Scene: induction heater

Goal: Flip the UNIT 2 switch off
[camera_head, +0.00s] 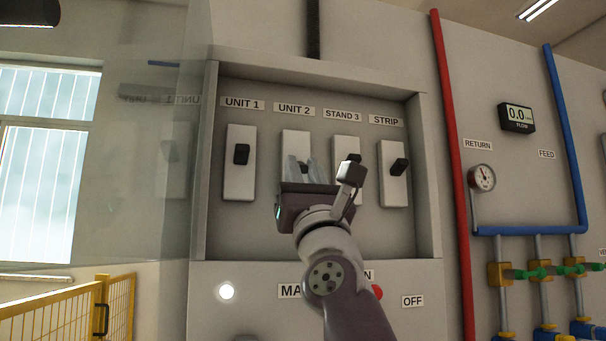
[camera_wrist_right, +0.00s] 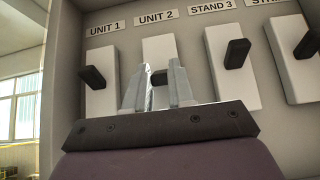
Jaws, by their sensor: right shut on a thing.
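The UNIT 2 switch has a white plate (camera_head: 296,143) under its UNIT 2 label (camera_head: 294,110) in the recessed panel. Its black lever (camera_wrist_right: 158,78) shows between the fingers in the wrist view. My right gripper (camera_head: 305,170) is in front of this plate, its fingers shut on the lever. The gripper hides the lower part of the plate and most of the lever. The plate also shows in the wrist view (camera_wrist_right: 160,50), behind the fingers. My left gripper is not in view.
The UNIT 1 switch (camera_head: 241,155) is on the left; the STAND 3 switch (camera_head: 353,158) and STRIP switch (camera_head: 399,166) are on the right. The panel frame (camera_head: 211,160) surrounds them. A clear open door (camera_head: 172,150) stands at the left. A red pipe (camera_head: 454,170) runs at the right.

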